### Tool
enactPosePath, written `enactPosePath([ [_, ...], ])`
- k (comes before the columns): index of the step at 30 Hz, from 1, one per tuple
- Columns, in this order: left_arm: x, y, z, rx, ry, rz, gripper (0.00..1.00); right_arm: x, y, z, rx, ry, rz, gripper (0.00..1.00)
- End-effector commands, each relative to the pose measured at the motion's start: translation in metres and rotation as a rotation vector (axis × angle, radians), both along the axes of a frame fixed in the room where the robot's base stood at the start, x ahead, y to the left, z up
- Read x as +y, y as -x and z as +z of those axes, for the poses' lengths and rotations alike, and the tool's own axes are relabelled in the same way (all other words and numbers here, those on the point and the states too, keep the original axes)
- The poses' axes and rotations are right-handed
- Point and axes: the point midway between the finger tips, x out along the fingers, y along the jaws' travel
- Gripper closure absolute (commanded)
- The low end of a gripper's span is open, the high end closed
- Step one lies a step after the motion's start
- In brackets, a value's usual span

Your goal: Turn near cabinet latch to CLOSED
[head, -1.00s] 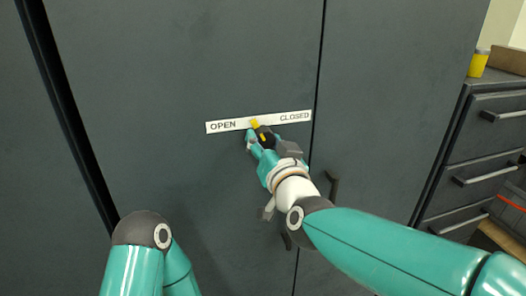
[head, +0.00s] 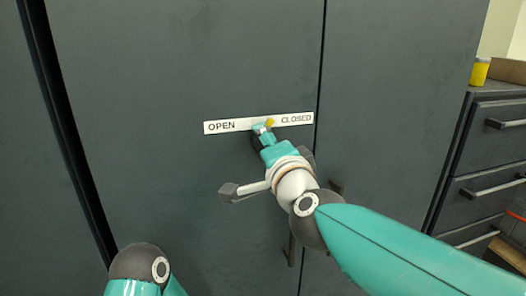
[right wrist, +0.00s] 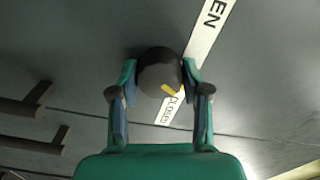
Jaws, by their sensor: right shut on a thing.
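The near cabinet latch is a dark round knob (right wrist: 158,72) with a yellow pointer (head: 270,123). It sits just below a white label strip (head: 240,125) reading OPEN at left and CLOSED at right. The pointer is right of the strip's middle, towards CLOSED, and in the right wrist view it also points to the CLOSED end. My right gripper (head: 262,130) is shut on the knob, one finger on each side in the right wrist view, and hides much of it in the head view. My left gripper is out of view; only part of that arm shows.
The dark cabinet door (head: 150,90) fills most of the head view, with a seam right of the label. Door handles (head: 291,250) are partly behind my right arm. A drawer unit (head: 490,150) with a yellow container (head: 479,71) on top stands at the right.

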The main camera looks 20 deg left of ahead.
Motion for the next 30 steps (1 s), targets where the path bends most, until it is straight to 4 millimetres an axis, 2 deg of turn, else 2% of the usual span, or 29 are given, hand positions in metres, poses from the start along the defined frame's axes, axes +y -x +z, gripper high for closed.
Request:
enactPosePath([
  [1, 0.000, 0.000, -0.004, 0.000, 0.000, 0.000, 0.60, 0.001, 0.000, -0.005, 0.027, -0.029, 0.003, 0.88],
  [13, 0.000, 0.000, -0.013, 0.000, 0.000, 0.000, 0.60, 0.001, 0.000, -0.005, 0.160, -0.221, 0.002, 0.88],
  [30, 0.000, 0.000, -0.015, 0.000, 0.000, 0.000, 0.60, 0.001, 0.000, -0.006, 0.189, -0.259, 0.001, 0.88],
])
